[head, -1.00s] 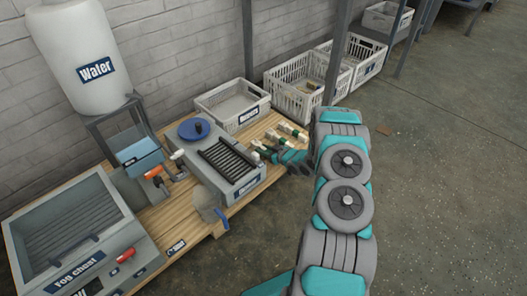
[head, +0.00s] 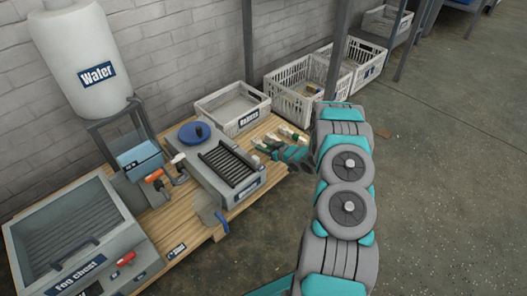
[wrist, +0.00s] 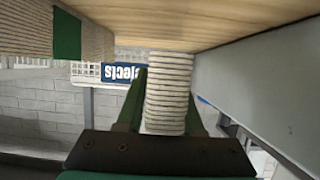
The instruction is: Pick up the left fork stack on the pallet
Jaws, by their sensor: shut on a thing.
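Pale wooden fork stacks lie at the right end of the wooden pallet (head: 155,212) in the head view. My gripper (head: 284,151) reaches in among them from the right and partly hides them. In the wrist view my gripper (wrist: 165,100) has its two green fingers on either side of one layered fork stack (wrist: 168,92) and is shut on it. The underside of this stack and any gap to the pallet cannot be made out. Another stack with a green band (wrist: 66,36) shows at the upper left of the wrist view, apart from the held one.
A grey press (head: 222,167) stands beside the stacks. A fog chest (head: 75,235) and water tank (head: 80,55) stand left. The floor at right is open.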

